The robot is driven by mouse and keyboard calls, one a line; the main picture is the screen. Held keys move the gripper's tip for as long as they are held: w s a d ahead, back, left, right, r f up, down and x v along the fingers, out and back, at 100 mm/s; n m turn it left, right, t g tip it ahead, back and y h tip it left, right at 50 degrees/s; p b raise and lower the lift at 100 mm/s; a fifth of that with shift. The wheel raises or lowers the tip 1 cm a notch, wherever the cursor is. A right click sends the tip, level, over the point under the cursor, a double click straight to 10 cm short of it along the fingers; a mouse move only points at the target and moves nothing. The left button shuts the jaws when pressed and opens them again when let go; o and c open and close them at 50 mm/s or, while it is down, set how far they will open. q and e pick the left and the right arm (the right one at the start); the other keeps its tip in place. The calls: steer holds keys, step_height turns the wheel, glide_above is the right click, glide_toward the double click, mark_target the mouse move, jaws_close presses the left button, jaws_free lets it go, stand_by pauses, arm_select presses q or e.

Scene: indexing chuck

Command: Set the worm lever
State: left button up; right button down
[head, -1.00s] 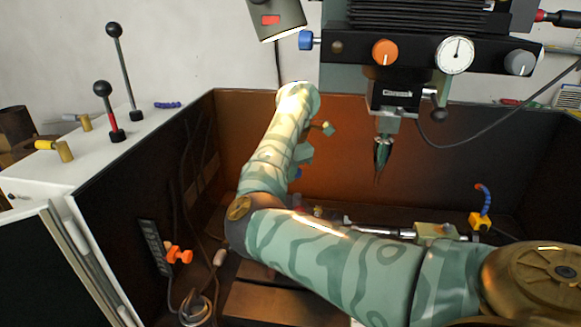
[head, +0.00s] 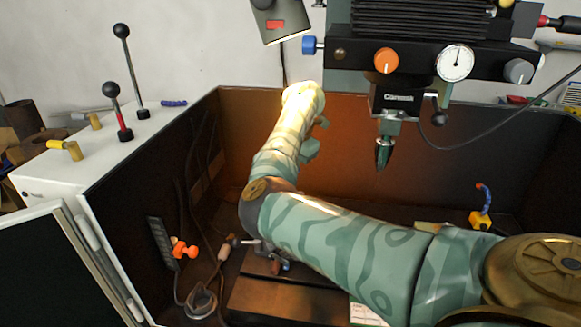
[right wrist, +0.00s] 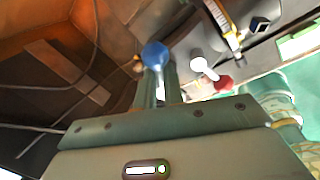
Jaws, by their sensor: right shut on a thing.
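In the right wrist view, my right gripper (right wrist: 160,75) is shut, its two fingers close together. A blue ball knob (right wrist: 154,54) shows right at the fingertips, and the fingers appear closed on the lever that carries it. The lever's shaft is hidden by the fingers. In the head view, my right arm reaches in from the lower right and bends up toward the back wall. Its fingers and the blue knob are hidden there, and the arm covers most of the chuck area. My left gripper is in neither view.
The machine head with its pointed tool (head: 384,153) hangs right of my forearm. Dark enclosure walls (head: 370,115) surround the work area. A yellow block with a blue hose (head: 482,215) stands at right.

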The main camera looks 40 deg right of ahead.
steer(key=shift+r, duration=0.1)
steer(key=c, duration=1.5)
jaws_free()
